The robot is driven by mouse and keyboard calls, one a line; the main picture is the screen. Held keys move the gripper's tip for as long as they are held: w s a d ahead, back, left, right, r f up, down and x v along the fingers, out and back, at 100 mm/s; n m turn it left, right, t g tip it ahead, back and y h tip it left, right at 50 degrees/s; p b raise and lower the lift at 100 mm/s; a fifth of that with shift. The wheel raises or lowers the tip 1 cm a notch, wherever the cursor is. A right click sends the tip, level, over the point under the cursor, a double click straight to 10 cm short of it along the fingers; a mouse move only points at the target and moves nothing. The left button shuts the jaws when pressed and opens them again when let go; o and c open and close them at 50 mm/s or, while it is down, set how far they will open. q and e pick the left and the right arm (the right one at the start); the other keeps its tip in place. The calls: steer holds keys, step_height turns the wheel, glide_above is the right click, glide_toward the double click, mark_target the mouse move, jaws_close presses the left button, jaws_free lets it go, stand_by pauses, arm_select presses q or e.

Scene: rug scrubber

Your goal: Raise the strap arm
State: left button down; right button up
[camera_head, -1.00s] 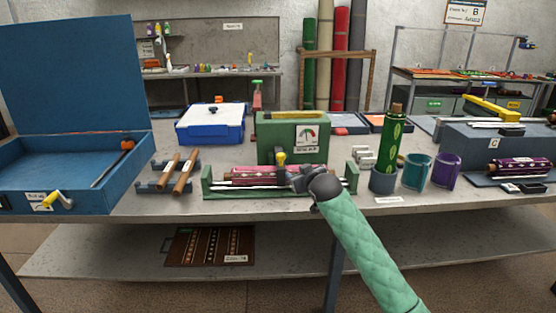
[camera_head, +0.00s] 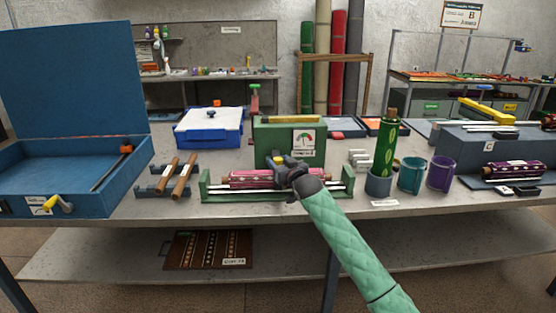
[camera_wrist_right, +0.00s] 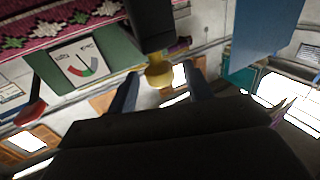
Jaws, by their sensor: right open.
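The green press box with a dial (camera_head: 303,140) stands at the middle of the bench. In front of it a pink patterned rug roll (camera_head: 245,179) lies in a green cradle (camera_head: 206,188) with pale rods. What looks like the strap arm is a dark bar (camera_wrist_right: 152,25) ending in a yellow knob (camera_wrist_right: 159,73) in the right wrist view. My right gripper (camera_head: 284,163) is at the knob over the roll, its open fingers (camera_wrist_right: 162,88) either side of it; contact cannot be told. In the head view the gripper hides much of the bar. My left gripper is not in view.
Left of the cradle are wooden-handled rods on a stand (camera_head: 170,178) and an open blue case (camera_head: 60,185). On the right stand a green roll in a cup (camera_head: 387,150), a teal cup (camera_head: 411,174) and a purple cup (camera_head: 440,173). A blue-white box (camera_head: 208,128) sits behind.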

steer(key=shift+x, duration=0.8)
steer(key=shift+c, duration=0.2)
jaws_close()
steer(key=shift+r, duration=0.1)
